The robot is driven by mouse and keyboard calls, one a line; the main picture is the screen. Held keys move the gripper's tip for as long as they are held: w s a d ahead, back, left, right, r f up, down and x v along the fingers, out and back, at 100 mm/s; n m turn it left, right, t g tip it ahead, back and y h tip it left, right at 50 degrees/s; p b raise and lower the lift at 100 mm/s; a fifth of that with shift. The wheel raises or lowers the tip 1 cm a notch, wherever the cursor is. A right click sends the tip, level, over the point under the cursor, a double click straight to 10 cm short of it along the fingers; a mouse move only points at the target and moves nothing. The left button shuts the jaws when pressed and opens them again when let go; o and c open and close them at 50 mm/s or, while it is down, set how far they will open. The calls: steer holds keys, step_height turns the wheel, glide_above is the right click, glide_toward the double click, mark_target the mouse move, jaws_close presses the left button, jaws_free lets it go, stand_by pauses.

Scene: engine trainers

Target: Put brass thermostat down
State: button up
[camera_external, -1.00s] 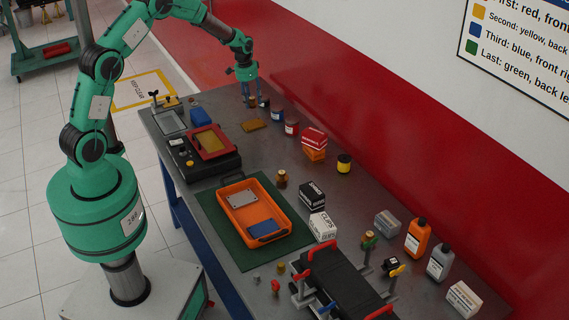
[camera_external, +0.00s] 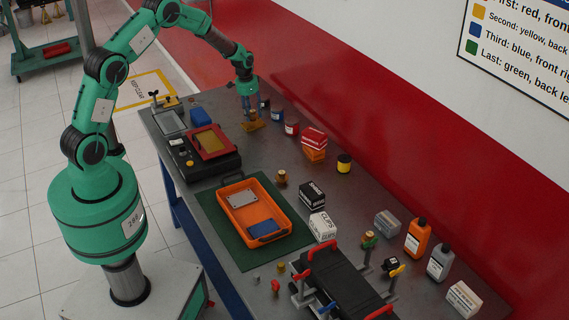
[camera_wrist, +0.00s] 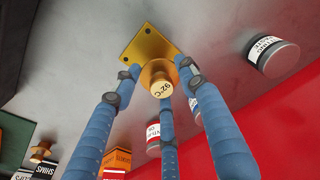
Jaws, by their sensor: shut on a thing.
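The brass thermostat (camera_wrist: 158,80), marked 92°C on its end, is between the blue fingers of my gripper (camera_wrist: 160,77). A square brass plate with dark corner holes (camera_wrist: 138,47) is right behind it in the wrist view; I cannot tell whether the thermostat touches it. In the external view my gripper (camera_external: 250,112) is shut on the thermostat, low over the brass plate (camera_external: 252,126) at the far end of the bench. There the thermostat is small and partly hidden by the fingers.
Close to the right are a blue can (camera_external: 277,115) and a red can (camera_external: 291,129). A red tray on a black unit (camera_external: 208,141) stands to the left. Another brass piece (camera_external: 282,178) stands nearer on the bench (camera_external: 247,155). The red wall runs behind.

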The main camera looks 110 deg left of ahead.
steer(key=shift+f, duration=1.05)
steer(key=shift+f, duration=0.1)
steer(key=o, duration=1.2)
steer(key=r, duration=0.4)
steer(key=r+p, duration=0.1)
steer(key=r, duration=0.3)
steer(key=s+d+r, duration=0.1)
steer(key=r, duration=0.3)
steer(key=shift+s+p, duration=0.1)
steer(key=shift+p, duration=0.3)
